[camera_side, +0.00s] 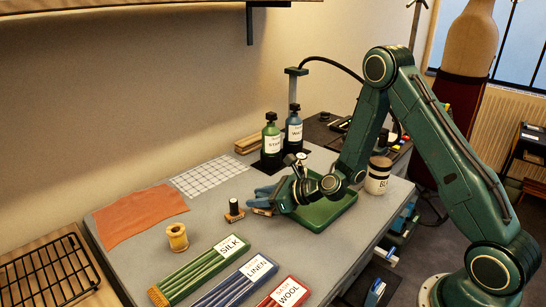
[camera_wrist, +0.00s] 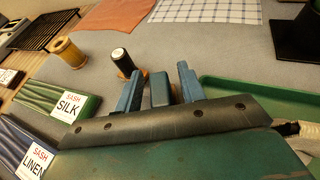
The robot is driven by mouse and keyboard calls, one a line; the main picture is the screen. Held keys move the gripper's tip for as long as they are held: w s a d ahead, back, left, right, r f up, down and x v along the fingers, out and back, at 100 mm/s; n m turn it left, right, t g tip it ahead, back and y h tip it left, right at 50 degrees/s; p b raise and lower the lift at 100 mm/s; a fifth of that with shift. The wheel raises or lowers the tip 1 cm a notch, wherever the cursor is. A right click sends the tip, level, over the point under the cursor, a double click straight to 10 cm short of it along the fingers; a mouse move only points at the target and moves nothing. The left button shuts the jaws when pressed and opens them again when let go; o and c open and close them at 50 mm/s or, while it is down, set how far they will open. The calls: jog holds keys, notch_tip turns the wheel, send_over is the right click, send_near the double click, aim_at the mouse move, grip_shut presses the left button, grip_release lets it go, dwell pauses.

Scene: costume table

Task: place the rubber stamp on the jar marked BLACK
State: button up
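What looks like the rubber stamp (camera_side: 235,209) stands upright on the table, a dark handle on a wood-coloured base. It also shows in the wrist view (camera_wrist: 122,63), just beyond my left finger, with a pale top. My gripper (camera_side: 263,197) is low over the table, to the right of the stamp and apart from it. In the wrist view my fingers (camera_wrist: 160,88) are spread, with no stamp between them. A small wood-coloured piece shows beside the fingers; I cannot tell what it is. The white jar (camera_side: 377,177) with a dark band stands at the right; only "BL" of its label shows.
A green tray (camera_side: 325,216) lies under my wrist. Green (camera_side: 271,139) and blue (camera_side: 293,131) bottles stand behind. A wooden spool (camera_side: 177,237) and SILK (camera_side: 205,272), LINEN (camera_side: 248,283) and WOOL (camera_side: 286,293) bundles lie in front. An orange cloth (camera_side: 138,216) lies at the left.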

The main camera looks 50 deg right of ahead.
jog(key=v, duration=1.1)
jog(key=shift+s+d+r, duration=0.1)
dwell(0.5)
jog(key=s+a+r+n+g+y, duration=0.1)
jog(key=s+a+r+n+g, duration=0.55)
jog(key=n, duration=1.15)
jog(key=s+d+r+n+h, duration=0.2)
jog(key=s+r+n, duration=0.3)
jog(key=s, duration=0.3)
jog(key=s+d+r+n+h, duration=0.2)
jog(key=s+r+n+h, duration=0.2)
jog(key=s+n, duration=0.4)
jog(key=shift+s+d+r, duration=0.15)
jog(key=shift+s+r, duration=0.1)
jog(key=shift+r, duration=0.45)
jog(key=shift+o, duration=0.3)
jog(key=shift+s+d+r+n+g, duration=0.15)
jog(key=shift+s+n+g, duration=0.15)
jog(key=shift+s, duration=0.15)
jog(key=shift+w, duration=0.1)
